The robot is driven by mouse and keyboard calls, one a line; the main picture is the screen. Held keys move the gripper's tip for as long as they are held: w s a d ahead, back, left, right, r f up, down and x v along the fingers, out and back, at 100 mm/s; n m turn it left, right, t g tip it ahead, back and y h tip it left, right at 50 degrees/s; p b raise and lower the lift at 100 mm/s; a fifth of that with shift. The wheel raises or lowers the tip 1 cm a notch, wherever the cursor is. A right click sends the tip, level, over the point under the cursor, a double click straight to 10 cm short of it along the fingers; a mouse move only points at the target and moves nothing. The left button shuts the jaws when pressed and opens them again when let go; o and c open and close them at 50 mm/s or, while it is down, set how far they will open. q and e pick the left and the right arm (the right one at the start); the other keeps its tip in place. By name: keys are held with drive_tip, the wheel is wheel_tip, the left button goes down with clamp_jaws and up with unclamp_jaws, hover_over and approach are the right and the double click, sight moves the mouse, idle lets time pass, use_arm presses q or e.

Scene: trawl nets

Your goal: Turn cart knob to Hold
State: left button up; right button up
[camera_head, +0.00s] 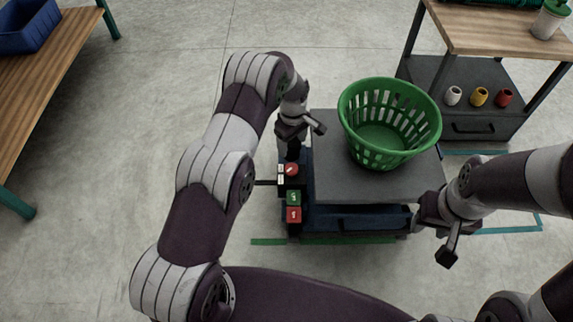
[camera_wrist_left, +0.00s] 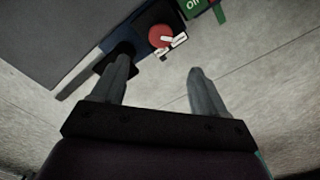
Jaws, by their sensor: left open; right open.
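The cart (camera_head: 330,180) has a dark panel on its left side with a round red knob (camera_head: 291,169). The knob also shows in the left wrist view (camera_wrist_left: 161,36), with a white pointer on its face and small white labels beside it; I cannot read them. My left gripper (camera_head: 305,139) is open just beyond the knob in the head view. In the left wrist view the knob appears past the open fingertips (camera_wrist_left: 160,62), apart from both. My right gripper (camera_head: 433,240) is open and empty near the cart's front right corner.
A green basket (camera_head: 380,145) stands on the cart top. Below the knob sit a green block (camera_head: 293,198) and a red block (camera_head: 293,214). A wooden-topped bench (camera_head: 500,28) with several cups is at the back right. A wooden table (camera_head: 50,70) bears a blue bin (camera_head: 27,35).

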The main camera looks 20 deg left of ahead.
sight(291, 168)
use_arm(q)
wheel_tip(291, 168, down, 13)
drive_tip(key=b, duration=0.6)
drive_tip(key=shift+r+b, duration=0.2)
drive_tip(key=shift+b, duration=0.1)
drive_tip(key=shift+s, duration=0.1)
drive_tip(key=c, duration=1)
